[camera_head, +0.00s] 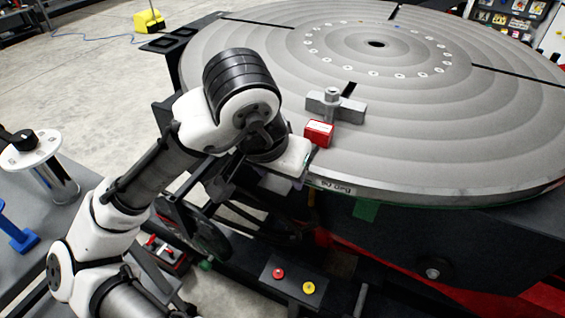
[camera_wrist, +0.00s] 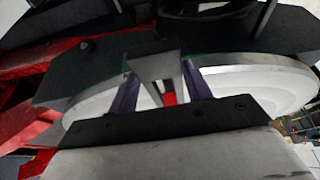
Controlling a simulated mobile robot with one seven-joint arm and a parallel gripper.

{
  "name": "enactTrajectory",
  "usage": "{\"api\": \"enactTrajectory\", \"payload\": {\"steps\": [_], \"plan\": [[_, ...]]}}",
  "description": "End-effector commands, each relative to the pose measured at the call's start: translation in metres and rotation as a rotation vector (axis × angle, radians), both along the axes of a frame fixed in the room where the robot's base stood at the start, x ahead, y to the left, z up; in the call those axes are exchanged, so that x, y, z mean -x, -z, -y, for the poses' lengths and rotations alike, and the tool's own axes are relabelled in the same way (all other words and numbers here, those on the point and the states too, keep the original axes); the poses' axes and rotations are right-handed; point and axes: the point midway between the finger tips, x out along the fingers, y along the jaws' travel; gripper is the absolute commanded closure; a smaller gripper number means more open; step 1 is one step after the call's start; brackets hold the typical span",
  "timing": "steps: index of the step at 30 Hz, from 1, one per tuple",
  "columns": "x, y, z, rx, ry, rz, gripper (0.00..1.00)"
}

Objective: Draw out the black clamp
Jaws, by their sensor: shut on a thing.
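My gripper (camera_head: 292,160) is at the near rim of the big round grey table (camera_head: 470,150). In the wrist view, its two purplish fingers (camera_wrist: 160,75) stand on either side of a dark grey, bracket-like piece, which I take to be the black clamp (camera_wrist: 153,64). The gripper is shut on it, at the table's edge. In the head view my wrist and hand hide the clamp, so I cannot tell how far it sits over the rim. A bit of red shows between the fingers in the wrist view.
A red block (camera_head: 318,134) lies on the table just beyond my gripper. A grey T-shaped clamp (camera_head: 336,104) stands behind it over a slot. Below the rim is a panel with a red and a yellow button (camera_head: 294,285). The table's right side is clear.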

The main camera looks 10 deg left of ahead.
Motion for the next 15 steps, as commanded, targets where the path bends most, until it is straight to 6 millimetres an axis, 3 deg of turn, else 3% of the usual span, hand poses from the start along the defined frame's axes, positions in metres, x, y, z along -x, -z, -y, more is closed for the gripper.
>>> {"api": "enactTrajectory", "payload": {"steps": [15], "plan": [[0.023, -0.001, -0.008, 0.0, 0.0, 0.001, 0.95]]}}
